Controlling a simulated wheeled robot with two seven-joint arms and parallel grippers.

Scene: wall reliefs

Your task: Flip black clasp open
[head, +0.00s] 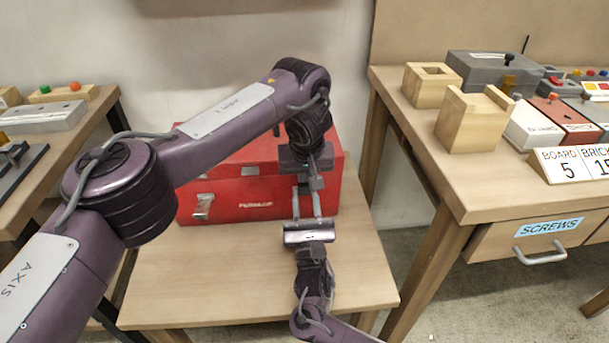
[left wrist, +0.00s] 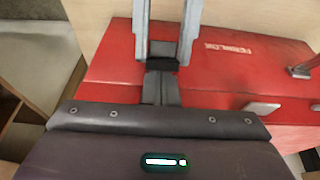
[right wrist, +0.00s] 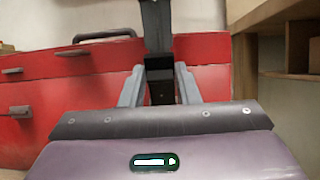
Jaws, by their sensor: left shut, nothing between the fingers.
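The red toolbox (head: 258,195) stands on a small wooden table, with its lid down. My left gripper (head: 316,182) reaches down from above to the box's front right; its dark fingers (left wrist: 160,88) are together and empty. My right gripper (head: 307,204) comes in from the front, its silver fingers (right wrist: 160,90) apart at the box front. A black piece (right wrist: 161,86), seemingly the black clasp, shows between these fingers, just below my left fingertips. It also shows in the left wrist view (left wrist: 162,65). In the head view the grippers hide it. I cannot tell whether either gripper touches it.
A silver clasp (head: 202,206) is on the box's front left. The table top (head: 220,280) is bare in front of the box. A workbench with wooden blocks (head: 472,120) and a screws drawer (head: 545,240) stands right; another bench (head: 45,150) stands left.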

